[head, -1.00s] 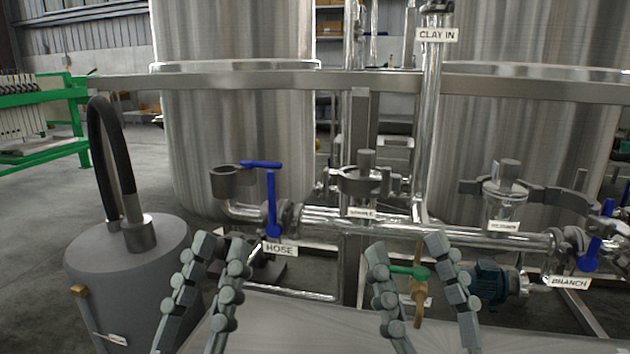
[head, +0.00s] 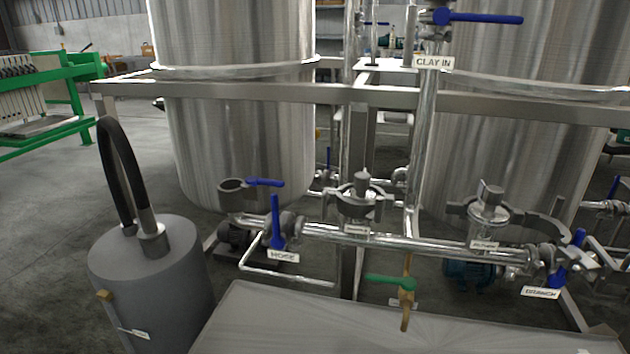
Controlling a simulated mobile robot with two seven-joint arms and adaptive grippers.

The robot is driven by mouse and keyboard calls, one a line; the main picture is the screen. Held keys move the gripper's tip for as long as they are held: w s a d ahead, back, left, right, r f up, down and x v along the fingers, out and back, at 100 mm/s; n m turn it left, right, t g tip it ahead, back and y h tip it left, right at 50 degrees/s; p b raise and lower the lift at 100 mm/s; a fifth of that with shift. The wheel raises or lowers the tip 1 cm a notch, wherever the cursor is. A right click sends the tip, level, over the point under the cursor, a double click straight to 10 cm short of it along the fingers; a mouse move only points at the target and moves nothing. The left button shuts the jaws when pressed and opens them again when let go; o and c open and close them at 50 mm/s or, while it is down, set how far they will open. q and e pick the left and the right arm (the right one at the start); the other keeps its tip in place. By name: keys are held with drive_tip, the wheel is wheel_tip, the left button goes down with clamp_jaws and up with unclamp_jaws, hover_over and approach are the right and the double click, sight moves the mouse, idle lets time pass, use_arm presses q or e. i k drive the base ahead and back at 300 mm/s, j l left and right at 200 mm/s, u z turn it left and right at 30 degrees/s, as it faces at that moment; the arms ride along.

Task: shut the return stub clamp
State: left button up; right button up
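Several fittings stand on the steel pipe run. The right stub (head: 489,212) is upright, with a cap on top and a small label (head: 484,245) that is too blurred to read surely; it may be the return stub. A grey clamp (head: 543,230) spreads wide around it, one arm reaching far to the right, so it looks open. The middle stub (head: 362,184) has a cap and its own grey clamp (head: 345,206) around it; I cannot tell whether that is shut. Its label is blurred too. Neither of my grippers shows now.
Blue valve handles stand at HOSE (head: 277,222) and BRANCH (head: 568,262). A green-handled tap (head: 391,282) hangs below the pipe. A grey drum with a black hose (head: 150,275) stands at left. A bare metal surface (head: 290,320) lies in front. Two large tanks (head: 240,130) stand behind.

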sight(549, 226)
drive_tip(key=l, duration=1.2)
drive_tip(key=k+l, duration=0.1)
drive_tip(key=l, duration=1.1)
